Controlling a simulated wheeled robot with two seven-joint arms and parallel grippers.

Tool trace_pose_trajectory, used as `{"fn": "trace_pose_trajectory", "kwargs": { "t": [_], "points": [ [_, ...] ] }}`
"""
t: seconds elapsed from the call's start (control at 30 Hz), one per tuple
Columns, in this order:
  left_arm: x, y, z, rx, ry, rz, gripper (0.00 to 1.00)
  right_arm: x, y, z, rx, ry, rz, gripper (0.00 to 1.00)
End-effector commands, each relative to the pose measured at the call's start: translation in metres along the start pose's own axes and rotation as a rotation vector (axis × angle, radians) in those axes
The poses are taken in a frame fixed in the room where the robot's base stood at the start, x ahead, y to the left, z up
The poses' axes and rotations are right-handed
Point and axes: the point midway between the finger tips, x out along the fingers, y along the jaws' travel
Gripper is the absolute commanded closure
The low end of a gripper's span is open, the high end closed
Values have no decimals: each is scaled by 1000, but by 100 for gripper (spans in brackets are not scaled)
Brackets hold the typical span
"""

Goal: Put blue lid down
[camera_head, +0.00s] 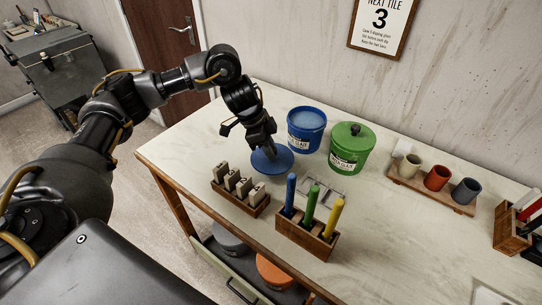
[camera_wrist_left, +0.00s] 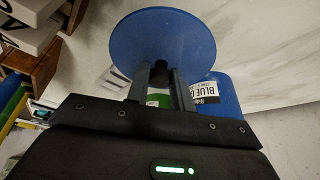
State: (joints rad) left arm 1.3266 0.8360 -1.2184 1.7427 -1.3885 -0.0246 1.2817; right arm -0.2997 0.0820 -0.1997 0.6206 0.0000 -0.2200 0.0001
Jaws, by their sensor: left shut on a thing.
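The blue lid (camera_head: 273,164) is a flat disc over the table, left of and in front of the blue bucket (camera_head: 305,130). My left gripper (camera_head: 269,150) is above the lid and shut on its dark knob. In the left wrist view the lid (camera_wrist_left: 158,35) spreads out past my fingers (camera_wrist_left: 160,78), which pinch the knob. Whether the lid touches the tabletop I cannot tell. The blue bucket stands open, and its labelled side shows in the left wrist view (camera_wrist_left: 228,95). My right gripper is not in view.
A green bucket (camera_head: 352,148) with its lid on stands right of the blue one. In front are a wooden rack of pale blocks (camera_head: 239,188) and a holder (camera_head: 307,238) with blue, green and yellow sticks. A cup tray (camera_head: 430,190) is farther right. The table's left end (camera_head: 185,152) is clear.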

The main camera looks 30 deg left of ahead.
Motion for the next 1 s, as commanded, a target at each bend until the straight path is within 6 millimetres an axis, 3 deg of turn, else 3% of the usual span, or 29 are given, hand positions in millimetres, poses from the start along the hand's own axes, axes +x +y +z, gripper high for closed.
{"fn": "trace_pose_trajectory", "kwargs": {
  "t": [0.17,0.4,0.83,0.87,1.0],
  "points": [
    [5,-4,1,-3,-1,0,99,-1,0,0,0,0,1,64],
    [32,-5,12,-2,-1,1,99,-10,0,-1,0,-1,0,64],
    [38,-5,15,-2,1,0,99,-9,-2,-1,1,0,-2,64],
    [38,-6,14,-2,1,-1,73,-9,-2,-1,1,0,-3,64],
    [38,-5,14,-1,0,-1,55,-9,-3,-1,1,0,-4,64]
  ]
}}
